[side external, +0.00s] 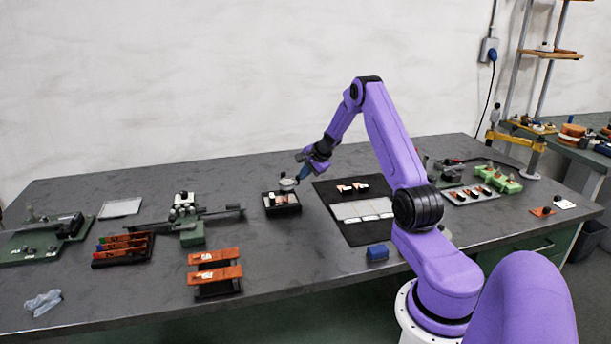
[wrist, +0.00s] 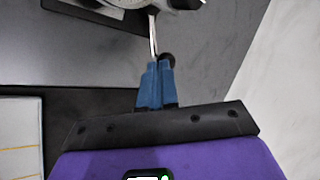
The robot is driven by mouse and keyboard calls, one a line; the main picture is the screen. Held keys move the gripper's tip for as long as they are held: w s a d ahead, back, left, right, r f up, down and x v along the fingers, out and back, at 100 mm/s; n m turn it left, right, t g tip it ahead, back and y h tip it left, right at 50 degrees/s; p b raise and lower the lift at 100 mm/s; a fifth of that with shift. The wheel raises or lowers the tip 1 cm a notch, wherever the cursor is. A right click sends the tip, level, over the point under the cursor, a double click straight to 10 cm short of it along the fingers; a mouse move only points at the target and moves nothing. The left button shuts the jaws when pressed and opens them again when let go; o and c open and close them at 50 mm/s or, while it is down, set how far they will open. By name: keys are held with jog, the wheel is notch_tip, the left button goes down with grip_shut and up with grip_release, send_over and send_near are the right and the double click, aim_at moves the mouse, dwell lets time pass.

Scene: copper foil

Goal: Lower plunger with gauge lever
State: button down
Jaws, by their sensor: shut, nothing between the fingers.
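The gauge (side external: 287,184) is a small round pale dial on a dark base (side external: 270,209) near the middle of the bench. In the wrist view, part of the gauge (wrist: 178,5) is cut off by the top edge. A thin metal lever (wrist: 153,36) reaches from it toward my fingers. A dark round knob (wrist: 169,60) is beside the fingertips. My gripper (side external: 301,177) is just right of the gauge, angled down. In the wrist view its blue fingers (wrist: 159,66) are together and empty, at the lever's near end; contact is unclear. I cannot make out the plunger.
A black mat (side external: 345,232) with pale cards lies right of the gauge. A green fixture (side external: 191,235) and orange-topped blocks (side external: 214,274) stand left. Bare bench lies between these and the gauge base.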

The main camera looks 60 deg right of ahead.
jog(key=shift+w+d+n+y, duration=0.35)
jog(key=shift+w+n+y, duration=0.05)
jog(key=shift+n, duration=0.3)
jog(key=shift+w+d, duration=0.25)
jog(key=shift+w, duration=0.05)
